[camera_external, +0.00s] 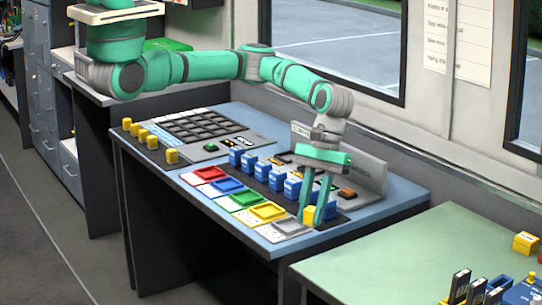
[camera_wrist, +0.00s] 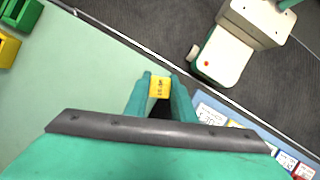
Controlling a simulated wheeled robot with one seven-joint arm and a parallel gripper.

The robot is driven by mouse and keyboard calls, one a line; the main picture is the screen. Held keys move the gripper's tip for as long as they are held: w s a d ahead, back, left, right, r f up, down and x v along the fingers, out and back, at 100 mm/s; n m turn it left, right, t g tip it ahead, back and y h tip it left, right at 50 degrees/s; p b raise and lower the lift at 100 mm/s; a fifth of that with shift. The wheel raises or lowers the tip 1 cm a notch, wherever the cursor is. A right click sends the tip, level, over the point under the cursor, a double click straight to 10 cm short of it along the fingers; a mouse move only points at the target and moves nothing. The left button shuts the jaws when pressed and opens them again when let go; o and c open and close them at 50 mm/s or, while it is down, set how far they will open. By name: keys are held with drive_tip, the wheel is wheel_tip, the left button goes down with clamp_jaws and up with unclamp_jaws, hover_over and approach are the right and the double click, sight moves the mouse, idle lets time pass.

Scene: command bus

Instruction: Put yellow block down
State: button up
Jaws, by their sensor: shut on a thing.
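My gripper (camera_external: 316,217) is at the front right part of the blue desk, pointing down, its green fingers shut on a yellow block (camera_external: 308,214). In the external view the block is beside the right end of the row of coloured trays, near the yellow tray (camera_external: 268,213) and the grey-white tray (camera_external: 291,226). I cannot tell whether it touches the desk. The fingers partly hide it.
Red (camera_external: 210,174), blue (camera_external: 226,186) and green (camera_external: 244,198) trays continue the row leftward. Several blue blocks (camera_external: 262,171) stand behind them. Several yellow blocks (camera_external: 151,142) line the desk's left edge. A green table (camera_external: 400,255) with another yellow block (camera_external: 525,243) is at right.

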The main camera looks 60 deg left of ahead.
drive_tip(key=w+d+f, duration=0.1)
drive_tip(key=f, duration=0.1)
drive_tip(key=w+d+f, duration=0.4)
drive_tip(key=f, duration=0.1)
drive_tip(key=shift+w+d, duration=0.2)
drive_tip(key=shift+d, duration=0.05)
drive_tip(key=shift+w+d+f, duration=0.1)
drive_tip(key=shift+f, duration=1.6)
drive_tip(key=shift+f, duration=0.15)
drive_tip(key=o, duration=1.1)
drive_tip(key=shift+c, duration=0.2)
drive_tip(key=v, duration=1.2)
